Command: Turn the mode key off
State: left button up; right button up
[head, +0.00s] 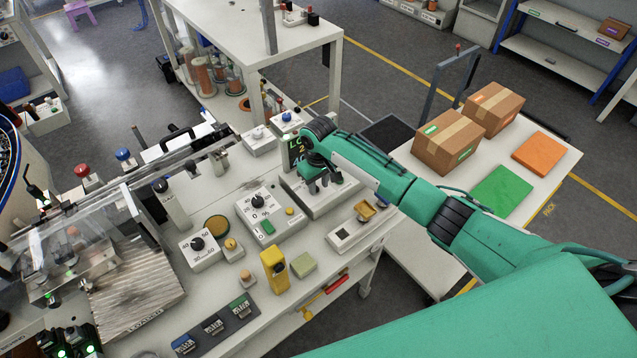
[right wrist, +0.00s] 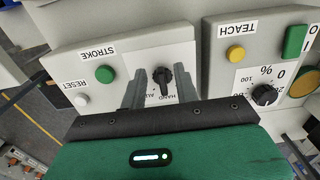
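The mode key (right wrist: 162,76) is a small black switch on a grey control box, seen in the right wrist view. Its HAND label shows upside down beside it, and a second label is partly hidden. My right gripper (right wrist: 160,88) is open, with one dark finger on each side of the key. I see a gap between each finger and the key, so it looks ungripped. In the head view my right gripper (head: 323,183) points down over the control box (head: 318,203) and hides the key. My left gripper is not in view.
The box also has a green STROKE button (right wrist: 105,74) and a white RESET button (right wrist: 81,100). Beside it is a box with a dial (right wrist: 264,94) and a yellow TEACH button (right wrist: 236,54). A yellow block (head: 273,268) stands at the table's front.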

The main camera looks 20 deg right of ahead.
jog(key=shift+f, duration=0.45)
jog(key=shift+c, duration=0.2)
grip_shut()
